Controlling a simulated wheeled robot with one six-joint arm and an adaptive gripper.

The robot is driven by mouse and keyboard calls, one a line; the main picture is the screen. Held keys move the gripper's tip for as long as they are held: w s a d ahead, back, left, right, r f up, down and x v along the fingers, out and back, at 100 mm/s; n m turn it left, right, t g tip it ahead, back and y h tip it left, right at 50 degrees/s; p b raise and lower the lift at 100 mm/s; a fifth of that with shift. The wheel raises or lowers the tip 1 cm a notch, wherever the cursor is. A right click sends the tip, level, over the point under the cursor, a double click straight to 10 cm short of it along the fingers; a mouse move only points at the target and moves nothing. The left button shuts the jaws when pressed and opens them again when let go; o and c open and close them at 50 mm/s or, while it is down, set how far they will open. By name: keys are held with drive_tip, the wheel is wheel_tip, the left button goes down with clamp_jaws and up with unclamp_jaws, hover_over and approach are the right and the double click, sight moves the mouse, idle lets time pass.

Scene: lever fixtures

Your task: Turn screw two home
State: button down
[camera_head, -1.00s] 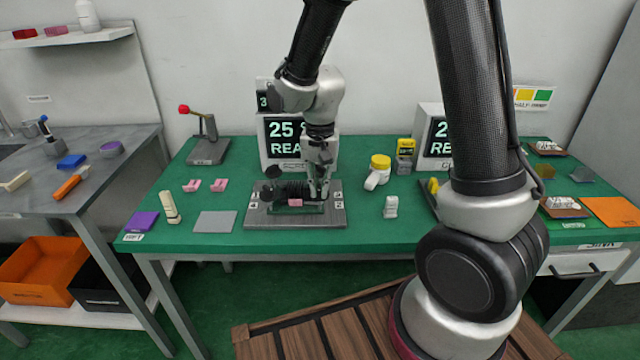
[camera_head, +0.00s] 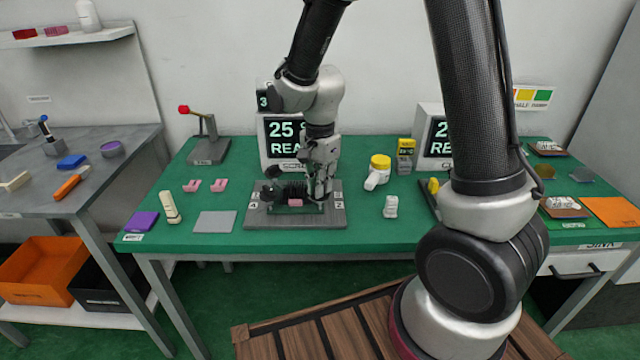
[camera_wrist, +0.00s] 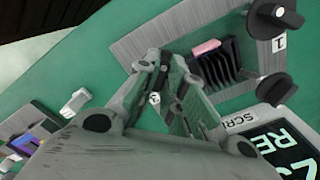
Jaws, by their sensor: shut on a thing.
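The grey fixture plate (camera_head: 275,221) lies on the green bench, with labels 4 and 2 at its left and right. My gripper (camera_head: 320,194) points down at the plate's right side, by label 2 (camera_head: 338,205). In the wrist view my gripper (camera_wrist: 167,78) has its fingers closed together by a small numbered label (camera_wrist: 154,98). Screw two is mostly hidden between and behind the fingers. Two other black screw knobs (camera_wrist: 275,15) (camera_wrist: 275,88) stand on the plate. A pink block (camera_wrist: 207,47) sits beside black ribs (camera_wrist: 215,68) in the middle.
A screen (camera_head: 285,137) stands behind the fixture. A red-knobbed lever (camera_head: 205,140) is at the back left. A yellow-capped white item (camera_head: 378,170) and a small white piece (camera_head: 391,207) stand to the right. A flat grey pad (camera_head: 215,222) lies left of the plate.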

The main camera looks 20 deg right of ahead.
idle(0.4)
drive_tip(key=c, duration=1.5)
unclamp_jaws()
wheel_tip(320, 180, up, 12)
